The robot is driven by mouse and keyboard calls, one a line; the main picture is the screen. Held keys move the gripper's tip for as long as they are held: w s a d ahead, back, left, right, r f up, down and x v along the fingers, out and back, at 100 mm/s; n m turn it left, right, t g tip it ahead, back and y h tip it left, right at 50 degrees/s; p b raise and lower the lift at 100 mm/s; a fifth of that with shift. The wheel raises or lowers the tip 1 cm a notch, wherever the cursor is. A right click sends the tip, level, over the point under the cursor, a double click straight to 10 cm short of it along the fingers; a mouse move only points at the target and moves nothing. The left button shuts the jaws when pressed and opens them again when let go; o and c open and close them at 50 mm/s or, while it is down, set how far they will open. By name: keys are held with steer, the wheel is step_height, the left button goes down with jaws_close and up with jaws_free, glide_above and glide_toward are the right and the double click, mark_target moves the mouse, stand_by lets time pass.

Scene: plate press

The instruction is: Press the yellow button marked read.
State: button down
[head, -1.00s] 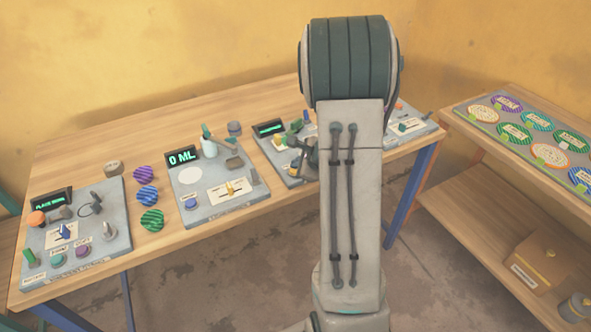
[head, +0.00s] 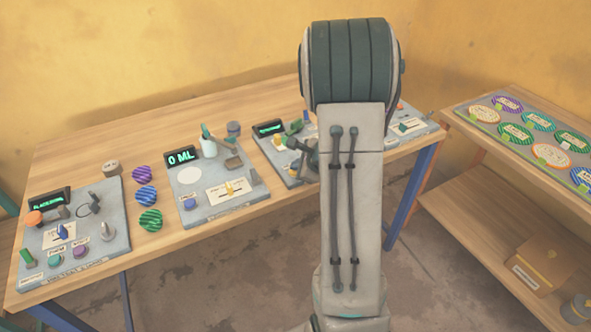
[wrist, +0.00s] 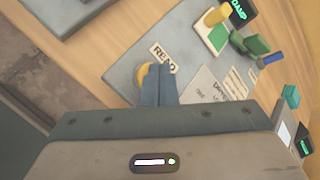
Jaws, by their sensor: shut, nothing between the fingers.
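The yellow button (wrist: 144,74) shows in the wrist view as a round edge beside and partly behind my fingers. A white label with the word READ (wrist: 163,57) lies on the grey panel (wrist: 120,55) just past the fingertips. My gripper (wrist: 159,70) is shut and empty, its two blue-grey fingers together over part of the button. Whether the tips touch it or stand just above it, I cannot tell. In the head view my arm hides most of this panel's right part and the button cannot be made out.
In the head view, a panel showing 0 ML (head: 218,182), striped discs (head: 147,195) and another panel (head: 75,232) lie left. A shelf (head: 490,220) stands right.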

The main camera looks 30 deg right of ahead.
steer(key=shift+r+p, duration=0.4)
steer(key=shift+r, duration=0.4)
steer(key=shift+r+p, duration=1.7)
steer(key=shift+r, duration=0.85)
